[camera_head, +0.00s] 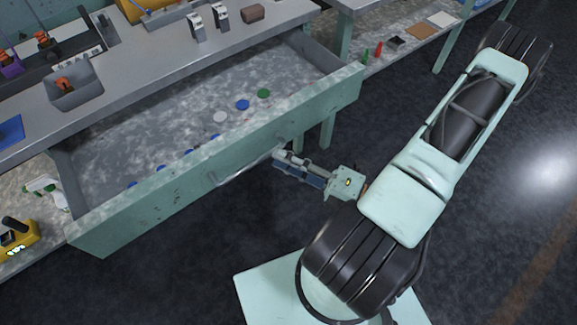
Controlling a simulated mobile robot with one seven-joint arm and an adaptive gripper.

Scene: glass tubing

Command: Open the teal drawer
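The teal drawer (150,210) is pulled well out from under the grey workbench, and its inside shows. Its worn front panel faces my arm and carries a thin metal handle (235,174). My gripper (281,160) is at the right end of this handle, with its fingers pointing left toward the drawer front. The fingertips overlap the handle end in the picture. I cannot tell whether the fingers are closed around it or only beside it.
Several blue, green and white discs, including a green one (263,93), lie in the drawer. The workbench (150,62) above holds a grey bin (75,92) and small parts. A spray bottle (45,188) and yellow device (18,236) sit left of the drawer. Dark floor (180,275) is clear in front.

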